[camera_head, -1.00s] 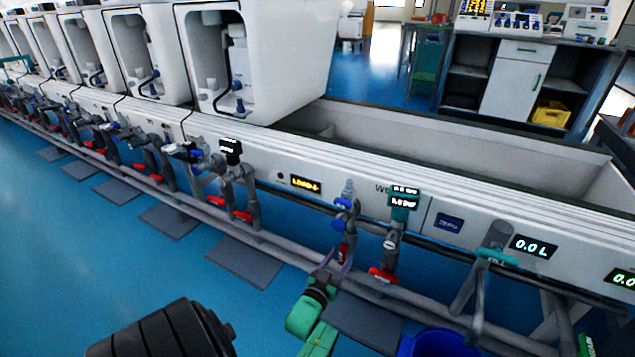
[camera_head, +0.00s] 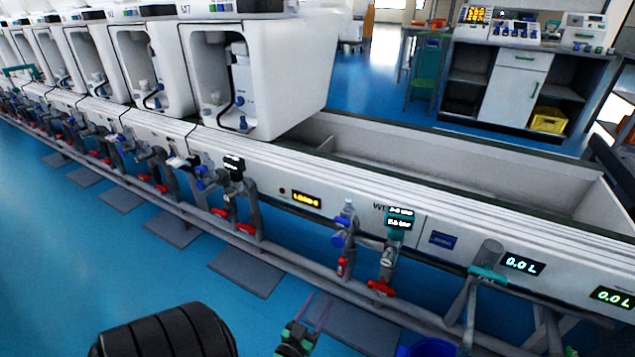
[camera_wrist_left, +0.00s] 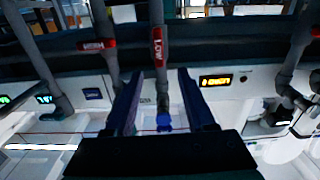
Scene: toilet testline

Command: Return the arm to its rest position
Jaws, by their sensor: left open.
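My left gripper (camera_head: 318,299) shows at the bottom middle of the head view, with a green and dark wrist and two thin purple fingers. It is open and nothing shows between the fingers. It is below and in front of the pipe with the red handle (camera_head: 342,267) and blue valves (camera_head: 342,231), apart from them in the picture. In the left wrist view the open fingers (camera_wrist_left: 160,82) frame that pipe, with its red LOW tag (camera_wrist_left: 159,46) and a blue knob (camera_wrist_left: 164,121) behind. My right gripper is not in view.
A long white test line (camera_head: 330,200) with pipes and red-handled valves runs across the view. A grey floor mat (camera_head: 245,272) lies before it. A blue bucket (camera_head: 430,348) shows at the bottom edge. The blue floor (camera_head: 110,270) at the left is mostly clear.

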